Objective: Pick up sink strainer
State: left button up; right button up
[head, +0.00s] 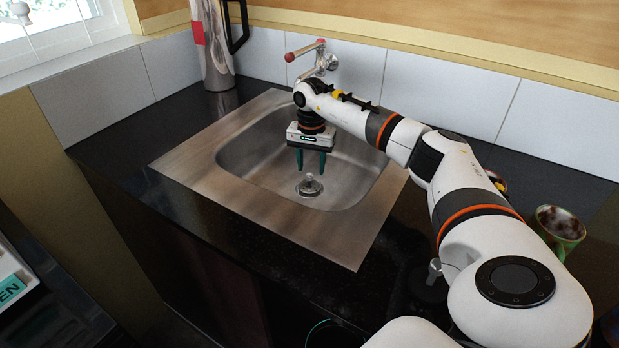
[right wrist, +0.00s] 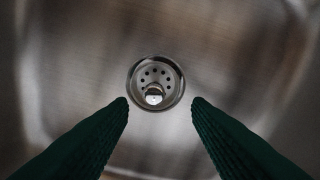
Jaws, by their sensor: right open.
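The sink strainer (head: 310,186) is a small round metal piece with a raised knob, sitting in the drain on the floor of the steel sink (head: 245,160). In the right wrist view the strainer (right wrist: 155,83) shows from above, with a ring of holes and a shiny knob. My right gripper (head: 311,172) points down inside the sink, above the strainer. Its two dark green fingers (right wrist: 160,101) are open and empty, one to each side of the strainer in the wrist view. My left gripper is not in view.
A faucet (head: 322,62) with red-tipped handles stands behind the sink. A tall metal pitcher (head: 213,45) stands at the back left. A green cup (head: 560,228) is on the dark counter (head: 120,135) at the right. The sink walls surround my gripper.

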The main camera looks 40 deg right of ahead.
aim_at(309, 175)
jog(key=f, duration=0.5)
jog(key=shift+w+d+f, duration=0.1)
jog(key=shift+w, duration=0.3)
grip_shut()
